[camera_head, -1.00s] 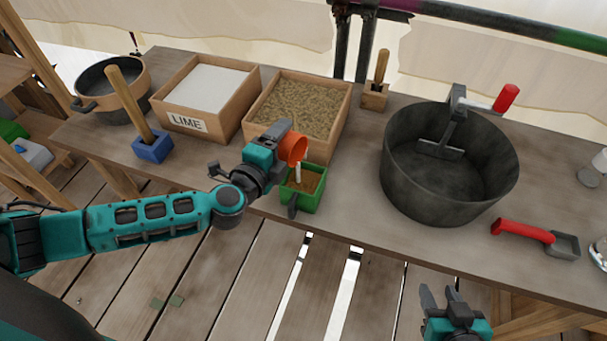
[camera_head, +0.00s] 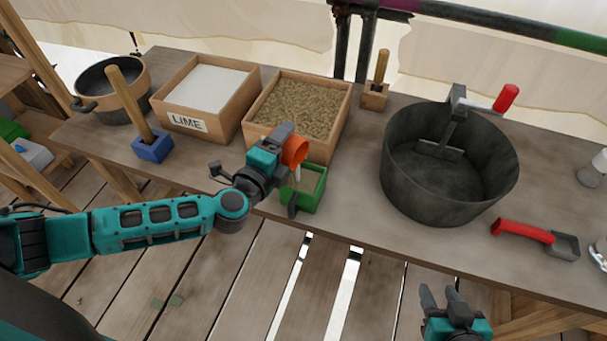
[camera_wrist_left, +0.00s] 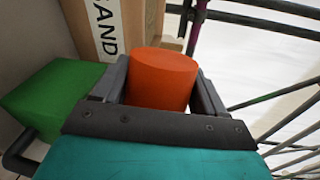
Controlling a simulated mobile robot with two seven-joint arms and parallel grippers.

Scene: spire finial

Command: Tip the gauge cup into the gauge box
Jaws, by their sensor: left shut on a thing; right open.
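The orange gauge cup (camera_head: 296,151) is held between the fingers of my left gripper (camera_head: 287,143), which is shut on it. The cup is tilted over the green gauge box (camera_head: 311,191) on the bench. In the left wrist view the cup (camera_wrist_left: 162,78) sits between both fingers, its base towards the camera. The green box (camera_wrist_left: 58,98) shows at the left there. In the head view a pale strip hangs below the cup towards the box; the box's contents are partly hidden. My right gripper (camera_head: 442,299) is open and empty in front of the bench.
The sand box (camera_head: 340,116) stands just behind the gauge box, beside the lime box (camera_head: 185,123). A large dark tub (camera_head: 400,183) stands to the right. A red-handled scoop (camera_head: 522,231) lies near the front edge. A blue brush block (camera_head: 153,148) stands at left.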

